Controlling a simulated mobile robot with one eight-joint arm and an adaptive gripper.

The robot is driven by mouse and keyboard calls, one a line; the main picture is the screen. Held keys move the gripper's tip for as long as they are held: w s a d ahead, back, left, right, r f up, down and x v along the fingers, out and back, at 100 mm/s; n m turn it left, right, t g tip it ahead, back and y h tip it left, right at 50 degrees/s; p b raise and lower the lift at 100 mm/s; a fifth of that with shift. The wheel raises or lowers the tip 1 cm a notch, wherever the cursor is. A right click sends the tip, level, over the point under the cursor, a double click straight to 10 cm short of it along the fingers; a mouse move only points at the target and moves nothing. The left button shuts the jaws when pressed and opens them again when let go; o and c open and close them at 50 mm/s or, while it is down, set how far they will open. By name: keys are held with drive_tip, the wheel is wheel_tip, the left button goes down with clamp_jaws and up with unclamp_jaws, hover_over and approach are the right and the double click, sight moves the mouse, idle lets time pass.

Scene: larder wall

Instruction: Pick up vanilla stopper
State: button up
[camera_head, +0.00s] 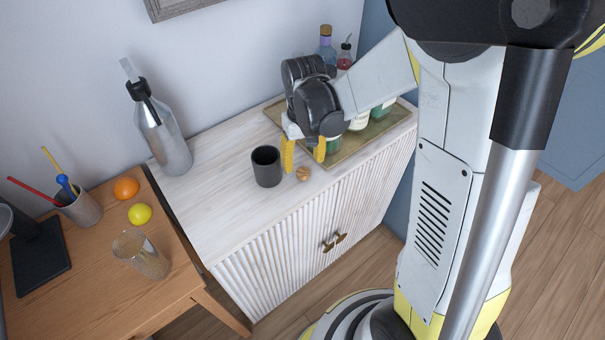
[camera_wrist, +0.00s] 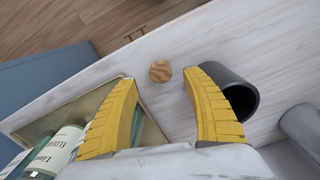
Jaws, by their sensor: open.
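The vanilla stopper looks to be the small round wooden piece (camera_head: 303,174) lying on the white cabinet top, just right of a dark cup. In the wrist view the same stopper (camera_wrist: 160,71) sits beyond my fingertips, roughly between their lines. My gripper (camera_head: 304,156) is open and empty above the cabinet top, with its yellow fingers pointing down. In the wrist view my gripper (camera_wrist: 161,77) shows its two fingers spread wide apart. The stopper is apart from both fingers and fully visible.
The dark cup (camera_head: 266,167) stands close beside the stopper and, in the wrist view, behind the right finger. A tray (camera_head: 378,128) with bottles lies to the right. A grey bottle (camera_head: 163,137) stands at the left. The cabinet top's front edge is near the stopper.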

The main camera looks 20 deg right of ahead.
sight(302, 170)
drive_tip(key=f+b, duration=0.1)
drive_tip(key=f, duration=0.1)
drive_tip(key=f+b, duration=0.1)
drive_tip(key=f, duration=0.2)
drive_tip(key=shift+w+a+f, duration=0.1)
drive_tip(key=shift+w, duration=0.1)
drive_tip(key=c, duration=0.9)
drive_tip(key=shift+c, duration=0.4)
drive_tip(key=shift+r, duration=0.2)
